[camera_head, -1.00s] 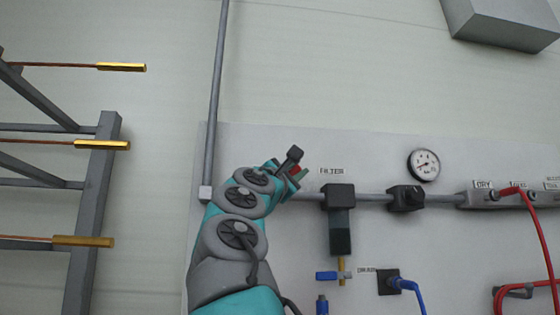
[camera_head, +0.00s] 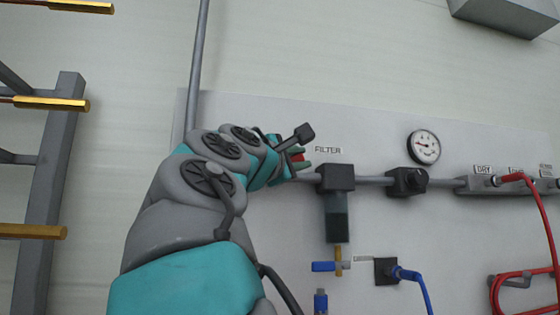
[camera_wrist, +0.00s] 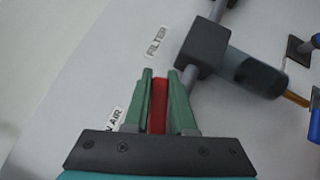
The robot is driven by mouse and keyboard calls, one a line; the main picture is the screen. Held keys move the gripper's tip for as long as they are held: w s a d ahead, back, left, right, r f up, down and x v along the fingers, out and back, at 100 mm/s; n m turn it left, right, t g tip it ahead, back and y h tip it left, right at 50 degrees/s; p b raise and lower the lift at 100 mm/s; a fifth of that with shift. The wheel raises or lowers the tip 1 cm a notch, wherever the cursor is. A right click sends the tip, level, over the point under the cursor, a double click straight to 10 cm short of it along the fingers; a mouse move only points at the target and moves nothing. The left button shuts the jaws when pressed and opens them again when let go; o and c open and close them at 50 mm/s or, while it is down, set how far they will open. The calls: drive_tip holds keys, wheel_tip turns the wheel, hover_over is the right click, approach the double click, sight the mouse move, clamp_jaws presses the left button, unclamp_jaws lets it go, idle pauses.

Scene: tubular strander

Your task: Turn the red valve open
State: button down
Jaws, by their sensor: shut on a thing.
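The red valve (camera_wrist: 158,104) shows as a red handle in the wrist view, between the two green fingers of my gripper (camera_wrist: 160,85). The fingers are shut on it, one on each side. In the head view only a small red patch of the valve (camera_head: 297,157) shows by my gripper (camera_head: 303,158), left of the filter. The valve's body and its joint with the pipe are hidden behind my gripper and arm.
The black filter (camera_head: 335,178) hangs from the grey pipe just right of my gripper. A blue-handled drain (camera_head: 325,267) sits below. A gauge (camera_head: 423,147), regulator (camera_head: 407,182) and red hose (camera_head: 540,230) are further right. A rack with brass bars (camera_head: 50,103) stands left.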

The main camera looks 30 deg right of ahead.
drive_tip(key=c, duration=0.7)
unclamp_jaws()
drive_tip(key=shift+c, duration=0.2)
drive_tip(key=shift+w, duration=0.15)
